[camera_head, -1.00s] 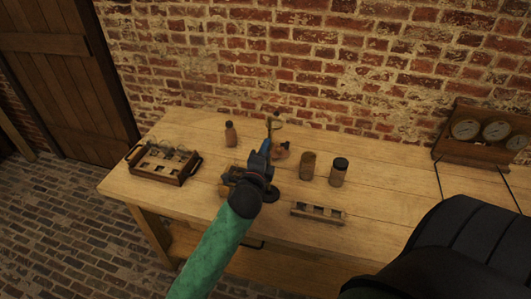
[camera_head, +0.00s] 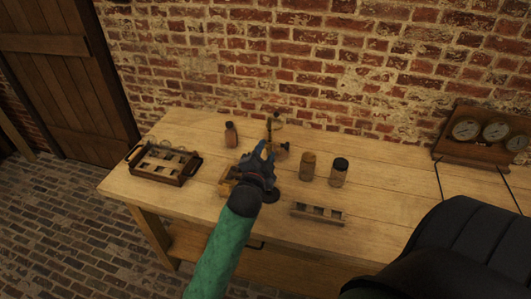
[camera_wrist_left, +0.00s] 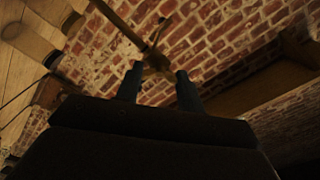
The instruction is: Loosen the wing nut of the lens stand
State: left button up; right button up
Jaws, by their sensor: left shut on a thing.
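The lens stand (camera_head: 276,122) is a thin brass-coloured upright toward the back of the wooden bench; its lower part is mostly hidden by my gripper. A dark round base (camera_head: 272,194) shows beside my wrist. My left gripper (camera_head: 264,150) reaches in from the front with its blue fingers at the stand. In the left wrist view the fingers (camera_wrist_left: 158,80) are shut on a small brass piece, the wing nut (camera_wrist_left: 156,62), at a crossing of thin rods. The nut's exact shape is dark and partly hidden. My right gripper is not in view.
A wooden tray (camera_head: 187,177) stands at the bench's left. A brown bottle (camera_head: 231,134), a brown jar (camera_head: 307,167) and a dark-lidded jar (camera_head: 339,172) stand near the gripper. A slotted rack (camera_head: 317,214) lies in front. A gauge box (camera_head: 484,132) is at right.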

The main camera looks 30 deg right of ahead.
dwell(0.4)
pick_arm(q)
jog(key=o, duration=1)
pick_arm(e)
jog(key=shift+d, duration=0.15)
pick_arm(q)
jog(key=b+v, duration=0.3)
jog(key=v, duration=0.4)
jog(key=shift+s+a, duration=0.25)
jog(key=shift+a, duration=0.05)
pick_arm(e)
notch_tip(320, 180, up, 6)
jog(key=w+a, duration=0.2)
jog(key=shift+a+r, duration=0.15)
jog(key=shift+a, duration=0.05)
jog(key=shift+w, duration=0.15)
